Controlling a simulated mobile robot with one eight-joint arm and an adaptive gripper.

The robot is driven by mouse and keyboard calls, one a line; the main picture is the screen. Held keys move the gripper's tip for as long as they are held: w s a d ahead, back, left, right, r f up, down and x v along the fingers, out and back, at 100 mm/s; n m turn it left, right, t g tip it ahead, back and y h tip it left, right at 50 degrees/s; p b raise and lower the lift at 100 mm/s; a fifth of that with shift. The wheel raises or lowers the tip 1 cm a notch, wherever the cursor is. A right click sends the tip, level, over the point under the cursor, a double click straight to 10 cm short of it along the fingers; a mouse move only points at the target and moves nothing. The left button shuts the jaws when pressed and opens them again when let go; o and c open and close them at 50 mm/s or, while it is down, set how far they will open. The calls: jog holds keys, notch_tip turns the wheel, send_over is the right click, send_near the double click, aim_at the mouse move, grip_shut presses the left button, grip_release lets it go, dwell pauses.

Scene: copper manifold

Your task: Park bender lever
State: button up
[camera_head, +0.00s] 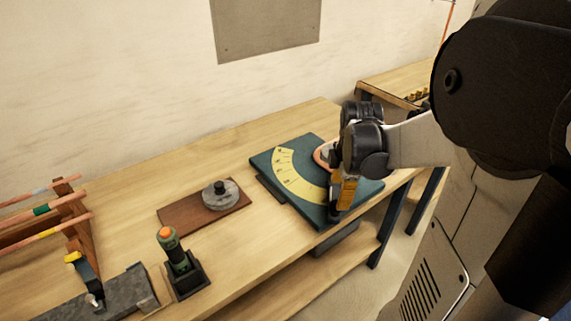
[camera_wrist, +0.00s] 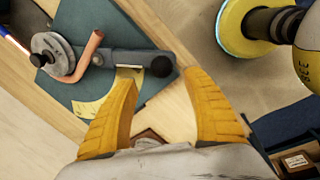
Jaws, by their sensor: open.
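The bender's dark green plate (camera_head: 265,163) with its yellow angle scale (camera_head: 292,172) lies at the bench's front edge. In the wrist view, the grey lever (camera_wrist: 132,58) runs right from the round grey former (camera_wrist: 48,44) and ends in a black ball knob (camera_wrist: 162,67). A bent copper tube (camera_wrist: 90,52) sits at the former. My gripper (camera_wrist: 160,77) is open, with the knob showing between its yellow fingertips; I cannot tell the depth gap. In the head view my gripper (camera_head: 341,198) is over the plate's right side, and my wrist hides most of the lever.
A green tool with an orange top (camera_head: 174,247) stands in a dark holder. A wooden rack (camera_head: 76,232) with copper tubes is at far left.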

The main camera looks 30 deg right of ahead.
aim_at(336, 203)
jog(key=f, duration=0.2)
jog(key=f+b, duration=0.1)
jog(key=f, duration=0.2)
jog(key=w+f+b, duration=0.1)
jog(key=f, duration=0.1)
jog(key=shift+d+f, duration=0.2)
jog(key=shift+f, duration=0.05)
grip_shut()
